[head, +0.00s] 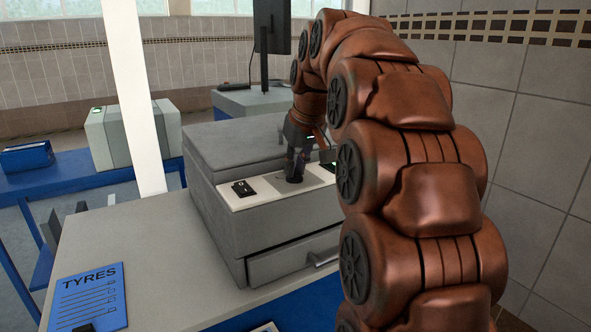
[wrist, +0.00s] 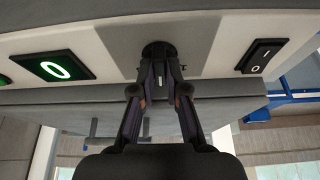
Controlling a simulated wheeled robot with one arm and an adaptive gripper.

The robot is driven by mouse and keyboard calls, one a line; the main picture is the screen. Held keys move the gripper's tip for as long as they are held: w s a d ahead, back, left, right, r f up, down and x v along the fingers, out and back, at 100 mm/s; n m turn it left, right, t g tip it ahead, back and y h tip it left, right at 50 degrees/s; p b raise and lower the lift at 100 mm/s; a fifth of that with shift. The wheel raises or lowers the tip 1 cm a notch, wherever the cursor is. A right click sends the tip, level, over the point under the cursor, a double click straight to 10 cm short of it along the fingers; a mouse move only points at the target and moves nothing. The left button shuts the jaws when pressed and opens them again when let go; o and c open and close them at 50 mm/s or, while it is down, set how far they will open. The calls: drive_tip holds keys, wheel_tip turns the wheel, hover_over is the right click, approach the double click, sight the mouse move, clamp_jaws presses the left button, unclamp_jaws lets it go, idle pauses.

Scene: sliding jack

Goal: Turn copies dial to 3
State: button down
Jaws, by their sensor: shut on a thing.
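The copies dial (wrist: 158,50) is a dark round knob on the light panel of a grey copier (head: 235,155). My gripper (wrist: 160,72) is shut on the dial, with one finger on each side of it. In the head view my gripper (head: 296,165) reaches down to the panel and largely hides the dial. The dial's pointer or markings cannot be made out.
A black rocker switch (wrist: 262,56) sits on the panel on the dial's other side. The copier stands on a grey counter (head: 130,240) with a blue TYRES sheet (head: 88,298). A drawer (head: 295,258) is below the panel. A tiled wall (head: 535,150) is at right.

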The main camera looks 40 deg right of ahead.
sight(290, 187)
drive_tip(key=m+h, duration=0.1)
drive_tip(key=m, duration=0.3)
drive_tip(key=shift+m+g+h+b, duration=0.3)
drive_tip(key=shift+h, duration=0.1)
drive_tip(key=shift+w+a+m+g+h, duration=0.1)
drive_tip(key=shift+m+g+h, duration=0.2)
drive_tip(key=shift+m, duration=0.65)
drive_tip(key=shift+a+m+g+h, duration=0.1)
drive_tip(key=shift+m+g+h, duration=0.15)
drive_tip(key=shift+m, duration=0.7)
drive_tip(key=c, duration=1.2)
unclamp_jaws()
drive_tip(key=shift+v, duration=3.7)
